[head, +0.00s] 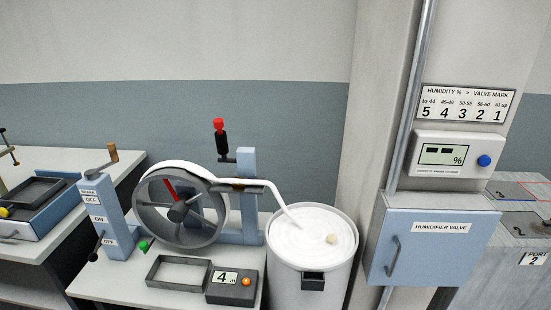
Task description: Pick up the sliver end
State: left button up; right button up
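A thick white sliver (264,184) runs over the top of a grey spoked wheel (180,208) and hangs down into a round white can (312,278). Coils of white sliver (315,222) fill the can nearly to its rim. A small beige piece (331,239) lies on the coils right of the hanging strand; it may be the sliver end, but I cannot tell for sure. Neither of my grippers shows in the head view.
A display reading 4 m (225,278) and an empty grey tray frame (179,272) sit on the table. A blue post (104,215) with a crank stands left. A humidifier valve box (431,240) and a humidity meter (451,154) are right of the can.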

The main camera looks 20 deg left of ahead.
aim_at(230, 181)
jog(key=i+l+u, duration=0.1)
jog(key=u, duration=0.25)
jog(key=l+u, duration=0.35)
jog(key=i+l+u, duration=0.1)
jog(key=u, duration=0.3)
jog(key=l, duration=0.1)
